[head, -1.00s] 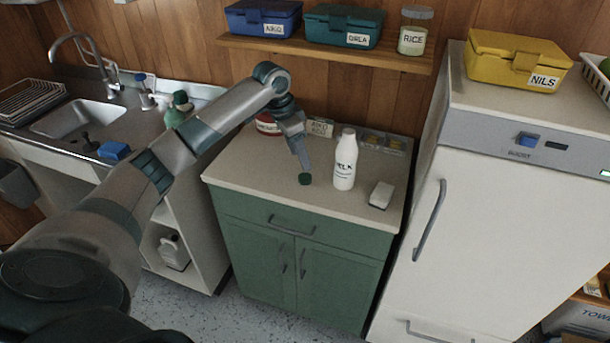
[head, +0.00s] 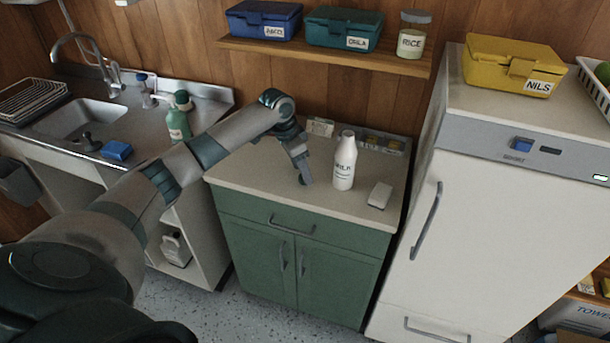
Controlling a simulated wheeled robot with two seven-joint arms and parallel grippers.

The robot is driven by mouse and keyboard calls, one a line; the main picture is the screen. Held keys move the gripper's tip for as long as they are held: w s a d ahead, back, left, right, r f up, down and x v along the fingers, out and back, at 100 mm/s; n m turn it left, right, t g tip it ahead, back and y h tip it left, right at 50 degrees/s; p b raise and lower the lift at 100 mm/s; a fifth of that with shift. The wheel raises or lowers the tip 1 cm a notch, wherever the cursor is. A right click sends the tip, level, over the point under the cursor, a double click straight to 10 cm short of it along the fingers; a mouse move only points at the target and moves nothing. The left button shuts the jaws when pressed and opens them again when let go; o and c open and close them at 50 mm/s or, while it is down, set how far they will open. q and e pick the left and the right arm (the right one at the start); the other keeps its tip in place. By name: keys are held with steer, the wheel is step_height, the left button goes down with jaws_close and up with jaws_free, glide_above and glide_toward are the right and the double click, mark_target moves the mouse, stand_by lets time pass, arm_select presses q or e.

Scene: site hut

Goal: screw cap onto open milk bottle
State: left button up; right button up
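The white milk bottle (head: 345,162) stands upright on the counter of the green cabinet. Its top is white, and I see no cap on it. My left gripper (head: 305,180) points down at the counter just left of the bottle, apart from it. Its fingertips are at or close to the counter top. The dark green cap is not visible now; the fingers cover the spot where it showed earlier. I cannot tell whether the fingers are open or shut on it. My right gripper is not in view.
A small white block (head: 380,195) lies right of the bottle. A tray (head: 382,142) and a label card (head: 320,127) are behind it. The tall white fridge (head: 450,210) borders the counter on the right. A shelf (head: 330,55) with boxes hangs above. The counter's front left is clear.

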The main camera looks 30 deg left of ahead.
arm_select(q)
steer(key=shift+x, duration=0.95)
steer(key=c, duration=1.1)
